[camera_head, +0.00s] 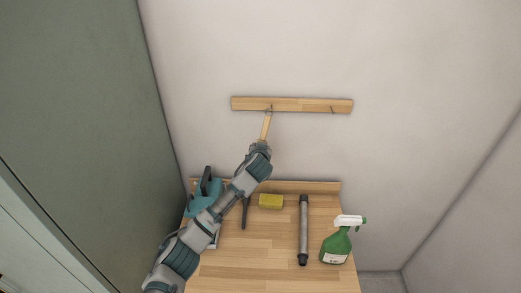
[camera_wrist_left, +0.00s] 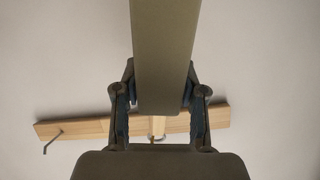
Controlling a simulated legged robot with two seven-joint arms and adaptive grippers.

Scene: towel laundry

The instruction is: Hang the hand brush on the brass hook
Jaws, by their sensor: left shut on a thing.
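A wooden rail (camera_head: 300,104) with hooks is fixed to the back wall. One hook (camera_head: 270,108) is left of its middle and another (camera_head: 332,109) is near its right end; which is brass is hard to tell. My left gripper (camera_head: 262,146) is shut on the hand brush, whose pale wooden handle (camera_head: 266,127) points up to the left hook. Whether the handle is on the hook or only in front of it cannot be told. In the left wrist view the handle (camera_wrist_left: 158,127) shows between the fingers, against the rail (camera_wrist_left: 85,129).
On the wooden table (camera_head: 270,262) below are a yellow sponge (camera_head: 271,201), a grey rod (camera_head: 304,232), a green spray bottle (camera_head: 338,245), a dark slim item (camera_head: 246,212) and a teal item with a black handle (camera_head: 206,186). The wall around the rail is clear.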

